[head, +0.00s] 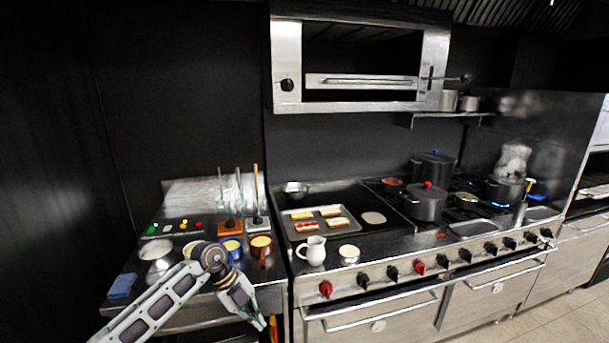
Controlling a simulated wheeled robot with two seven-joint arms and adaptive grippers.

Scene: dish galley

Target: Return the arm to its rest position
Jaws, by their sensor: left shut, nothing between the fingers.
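My left arm comes in from the lower left over the front of the steel side counter (120,287). My left gripper (262,325) points down and to the right, at the counter's front right corner. It is shut and empty. It is beside the left end of the stove front, apart from the white pitcher. The arm covers part of the counter and some containers behind it. My right gripper is not in view.
A white pitcher (313,251) and a tray (338,222) of food sit on the range's left side. Blue (232,248) and copper (262,247) pots stand close behind my left wrist. Dark pots (427,203) stand on the burners; a blue flame shows at right.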

